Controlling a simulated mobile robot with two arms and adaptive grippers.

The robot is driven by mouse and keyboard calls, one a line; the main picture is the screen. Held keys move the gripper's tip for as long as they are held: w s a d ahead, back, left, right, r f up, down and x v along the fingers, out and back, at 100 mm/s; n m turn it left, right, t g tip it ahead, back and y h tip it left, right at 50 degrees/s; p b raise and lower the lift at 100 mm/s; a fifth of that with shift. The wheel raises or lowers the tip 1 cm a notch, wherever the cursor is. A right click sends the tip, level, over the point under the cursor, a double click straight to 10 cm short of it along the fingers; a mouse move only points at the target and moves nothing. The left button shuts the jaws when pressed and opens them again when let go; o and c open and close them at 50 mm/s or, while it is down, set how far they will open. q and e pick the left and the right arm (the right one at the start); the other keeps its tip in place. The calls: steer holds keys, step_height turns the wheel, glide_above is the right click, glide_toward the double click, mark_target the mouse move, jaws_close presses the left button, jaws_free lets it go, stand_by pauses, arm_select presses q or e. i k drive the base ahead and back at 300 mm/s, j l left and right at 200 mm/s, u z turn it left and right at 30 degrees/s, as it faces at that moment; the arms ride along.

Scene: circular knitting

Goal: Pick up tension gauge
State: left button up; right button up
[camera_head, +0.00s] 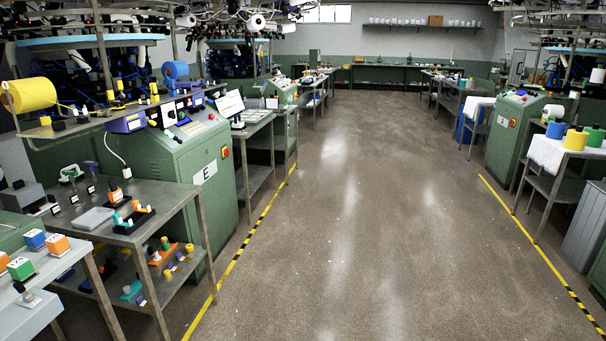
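No item can be surely told as the tension gauge; the small tools are too small to identify. A steel table (180,196) at the left holds a grey flat box (92,219), small labelled stands, a black tray with orange and teal pieces (133,217), and a purple-grey upright tool (92,167). A small white handheld item (172,136) lies on the cabinet top. Neither of my grippers is in view.
A nearer table (75,262) at lower left carries orange, blue and green blocks. The wide aisle floor (350,210) is clear between yellow-black floor strips (247,245). A table with a white cloth (548,153) stands at right.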

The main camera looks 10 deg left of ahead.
mark_target(116, 196)
steer(key=i+j+u, duration=0.1)
steer(key=i+u, duration=0.3)
steer(key=i+l+u, duration=0.1)
steer(key=i+u, duration=0.35)
steer(key=i+l+u, duration=0.25)
steer(key=i+u, duration=0.15)
steer(key=i+l+u, duration=0.4)
steer(key=i+j, duration=0.05)
steer(key=i, duration=0.05)
